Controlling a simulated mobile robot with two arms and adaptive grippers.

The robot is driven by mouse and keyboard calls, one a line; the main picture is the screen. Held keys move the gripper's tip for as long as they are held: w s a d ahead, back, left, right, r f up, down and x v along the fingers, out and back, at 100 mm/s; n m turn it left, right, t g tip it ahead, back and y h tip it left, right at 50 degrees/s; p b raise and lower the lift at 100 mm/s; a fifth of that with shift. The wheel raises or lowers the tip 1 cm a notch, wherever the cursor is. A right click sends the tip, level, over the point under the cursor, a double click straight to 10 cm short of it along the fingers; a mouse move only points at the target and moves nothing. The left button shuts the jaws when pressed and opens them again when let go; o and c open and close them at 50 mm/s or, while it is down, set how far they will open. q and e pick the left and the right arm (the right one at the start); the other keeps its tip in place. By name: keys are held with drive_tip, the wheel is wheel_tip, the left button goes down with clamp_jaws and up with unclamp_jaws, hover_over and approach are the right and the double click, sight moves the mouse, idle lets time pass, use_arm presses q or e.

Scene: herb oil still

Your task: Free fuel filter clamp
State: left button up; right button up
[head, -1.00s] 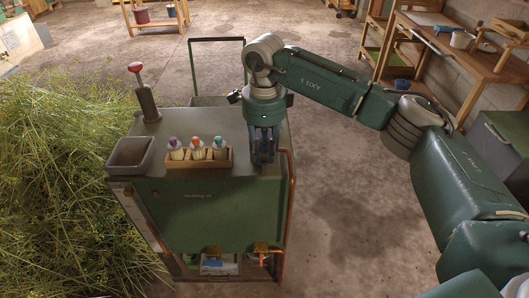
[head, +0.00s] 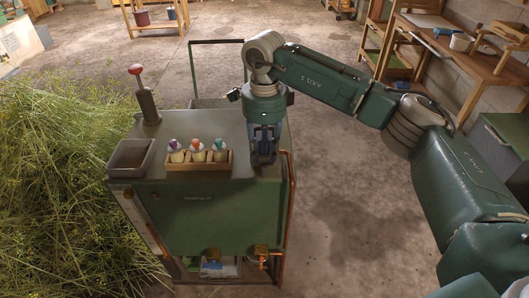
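My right gripper (head: 264,150) points straight down at the right end of the green still cabinet's top (head: 225,125), right of the wooden bottle tray. Its fingers look close together, but I cannot make out whether anything is between them. I cannot pick out a fuel filter or a clamp. A copper pipe (head: 291,200) runs down the cabinet's right edge, close to the gripper. Brass fittings (head: 261,251) with an orange handle sit low on the cabinet's front. My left gripper is not in view.
A wooden tray (head: 199,166) holds several bottles with coloured caps. A dark open hopper (head: 131,155) and a red-knobbed lever (head: 145,95) stand at the left. Cut herbs (head: 60,180) are heaped left of the cabinet. Concrete floor (head: 350,220) is clear to the right.

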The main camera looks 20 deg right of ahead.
sight(265, 157)
wheel_tip(265, 157, up, 11)
drive_tip(key=shift+r, duration=0.15)
idle(0.5)
